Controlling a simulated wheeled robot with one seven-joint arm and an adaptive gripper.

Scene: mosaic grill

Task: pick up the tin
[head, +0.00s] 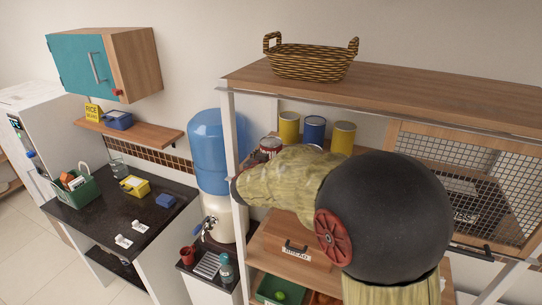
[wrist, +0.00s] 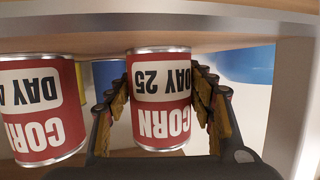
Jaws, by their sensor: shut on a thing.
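A red and white corn tin (wrist: 160,125) with "DAY 25" on its label appears upside down in the wrist view. My gripper (wrist: 161,80) has a jointed finger on each side of this tin and is shut on it. The tin is upright to the shelf board; I cannot tell whether it touches the board. A second red corn tin (wrist: 45,130) stands left of it in the wrist view, apart from the fingers. In the head view a red tin (head: 270,144) shows partly above my arm; I cannot tell which one it is. My arm hides my gripper there.
Yellow (head: 289,128) and blue (head: 314,129) tins stand on the same shelf. A pale post (wrist: 294,85) is close on the right in the wrist view. A basket (head: 310,63) sits on the top board. A blue water dispenser (head: 209,150) stands left of the shelf unit.

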